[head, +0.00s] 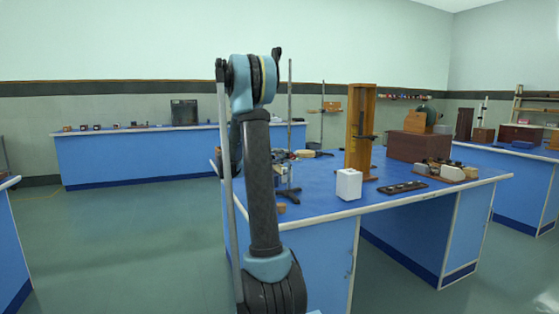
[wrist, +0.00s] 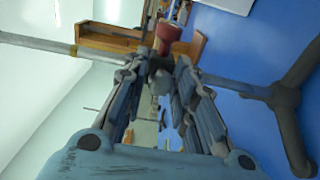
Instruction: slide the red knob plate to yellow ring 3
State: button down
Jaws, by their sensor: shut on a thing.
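The red knob (wrist: 168,34) of the plate is in the wrist view, at the fingertips of my gripper (wrist: 158,66). My gripper is shut on the knob plate; the plate itself is mostly hidden by the fingers. A grey metal rod (wrist: 35,42) runs across the wrist view behind the fingers toward a dark footed base (wrist: 285,98). One yellow ring (wrist: 73,50) shows on the rod, left of the fingers; its number cannot be read. In the head view the stand rod (head: 290,100) rises behind my arm, and the gripper is hard to make out.
The blue bench (head: 330,200) bears a tall wooden stand (head: 360,130), a white block (head: 348,185), a dark slotted strip (head: 403,187) and a brown box (head: 420,146) to the right of the rod. Small apparatus crowds the rod's foot. The floor (head: 130,240) at left is clear.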

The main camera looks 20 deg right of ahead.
notch_tip(320, 180, up, 20)
dwell(0.4)
jog(key=c, duration=1.5)
grip_release()
jog(key=shift+o, duration=0.2)
jog(key=a, duration=1.2)
jog(key=shift+f, duration=0.15)
jog(key=shift+s, duration=0.1)
